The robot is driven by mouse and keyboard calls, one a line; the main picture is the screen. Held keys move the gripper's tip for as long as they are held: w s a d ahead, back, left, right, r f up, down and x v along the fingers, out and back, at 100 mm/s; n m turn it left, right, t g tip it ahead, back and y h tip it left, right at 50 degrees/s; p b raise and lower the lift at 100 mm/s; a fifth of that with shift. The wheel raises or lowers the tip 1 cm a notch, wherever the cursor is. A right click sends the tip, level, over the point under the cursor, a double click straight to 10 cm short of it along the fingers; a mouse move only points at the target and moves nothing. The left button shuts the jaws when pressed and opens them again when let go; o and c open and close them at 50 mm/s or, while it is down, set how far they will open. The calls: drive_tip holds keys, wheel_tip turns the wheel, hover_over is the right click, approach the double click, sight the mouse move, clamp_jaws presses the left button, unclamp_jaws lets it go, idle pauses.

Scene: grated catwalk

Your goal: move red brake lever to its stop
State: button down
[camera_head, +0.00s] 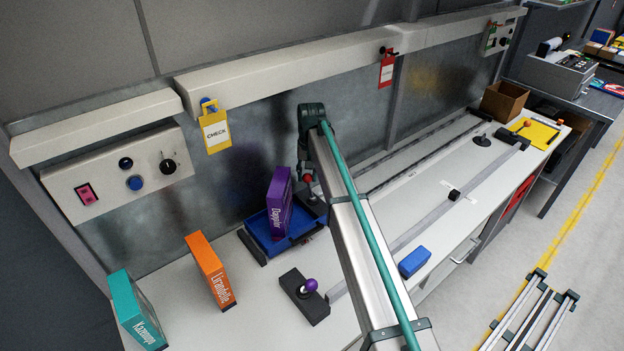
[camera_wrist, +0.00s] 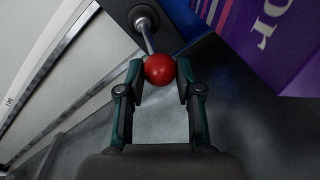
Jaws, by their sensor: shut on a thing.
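The red brake lever shows in the wrist view as a red ball knob (camera_wrist: 159,69) on a metal rod that rises from a dark base (camera_wrist: 143,18). My gripper (camera_wrist: 160,75) is shut on the red knob, with one finger on each side of it. In the head view the red knob (camera_head: 307,179) is a small spot just right of the purple box, partly hidden. My gripper is mostly hidden behind my own arm there. How far the lever leans from its stop cannot be told.
A purple box (camera_head: 279,203) stands in a blue tray (camera_head: 262,241) close left of the lever. A black block with a purple-knobbed lever (camera_head: 309,286) sits in front. Orange (camera_head: 209,270) and teal (camera_head: 136,312) boxes stand at left. A blue block (camera_head: 414,261) lies right of my arm.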

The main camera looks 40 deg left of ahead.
drive_tip(key=shift+a+f, duration=0.2)
drive_tip(key=shift+a, duration=0.6)
drive_tip(key=c, duration=1.2)
unclamp_jaws()
drive_tip(key=o, duration=0.4)
drive_tip(key=shift+s+a+f, duration=0.1)
drive_tip(key=shift+a+f, duration=0.05)
drive_tip(key=shift+a, duration=0.1)
drive_tip(key=shift+d, duration=0.35)
